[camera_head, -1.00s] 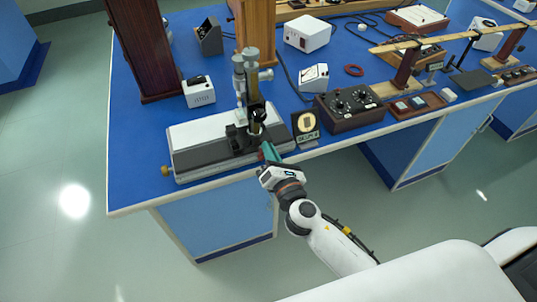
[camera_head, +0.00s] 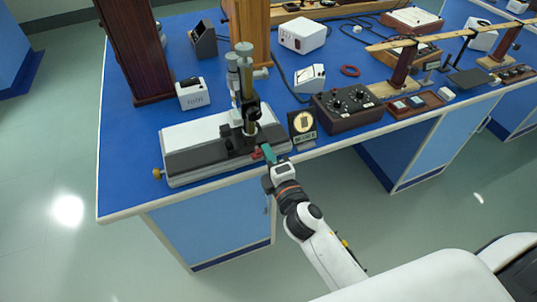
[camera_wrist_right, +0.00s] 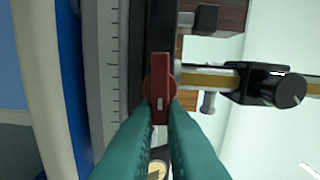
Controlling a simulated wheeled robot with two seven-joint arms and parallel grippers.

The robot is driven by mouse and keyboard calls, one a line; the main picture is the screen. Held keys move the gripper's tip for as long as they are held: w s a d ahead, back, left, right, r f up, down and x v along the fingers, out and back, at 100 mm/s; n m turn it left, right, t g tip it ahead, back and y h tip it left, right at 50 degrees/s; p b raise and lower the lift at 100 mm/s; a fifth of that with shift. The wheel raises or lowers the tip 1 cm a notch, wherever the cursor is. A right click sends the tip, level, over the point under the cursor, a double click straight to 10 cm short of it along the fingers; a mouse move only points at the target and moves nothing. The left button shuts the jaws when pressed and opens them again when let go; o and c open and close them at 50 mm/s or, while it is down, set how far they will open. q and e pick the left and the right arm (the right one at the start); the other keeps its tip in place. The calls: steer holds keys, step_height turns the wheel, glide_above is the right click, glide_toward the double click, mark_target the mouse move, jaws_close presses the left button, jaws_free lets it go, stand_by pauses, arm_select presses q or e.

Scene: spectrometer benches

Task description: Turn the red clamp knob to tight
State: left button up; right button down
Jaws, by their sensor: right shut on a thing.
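The red clamp knob (camera_head: 256,153) sits on the front side of the spectrometer bench instrument, a grey and black rail base (camera_head: 190,165) with an upright column on it. In the right wrist view the knob (camera_wrist_right: 160,90) is a red bar with a pale mark, lying lengthwise in the picture. My right gripper (camera_head: 267,153) reaches it from the front. Its two green fingers (camera_wrist_right: 162,118) are closed at the lower end of the knob, partly covering it. My left gripper is not in view.
A small black sign with a round pale face (camera_head: 302,125) stands just right of the instrument. A dark box with knobs (camera_head: 347,110) is further right. A white meter (camera_head: 193,94) and a tall wooden post (camera_head: 130,50) stand behind. The blue table's front edge is close below my gripper.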

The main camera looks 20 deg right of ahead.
steer(key=shift+s+f+m, duration=0.1)
steer(key=shift+f+m, duration=0.2)
steer(key=shift+m, duration=0.2)
steer(key=c, duration=1.6)
jaws_free()
steer(key=shift+c, duration=0.2)
steer(key=shift+o, duration=0.6)
steer(key=shift+r, duration=0.15)
steer(key=s+b, duration=0.3)
steer(key=s, duration=0.9)
steer(key=shift+d, duration=0.2)
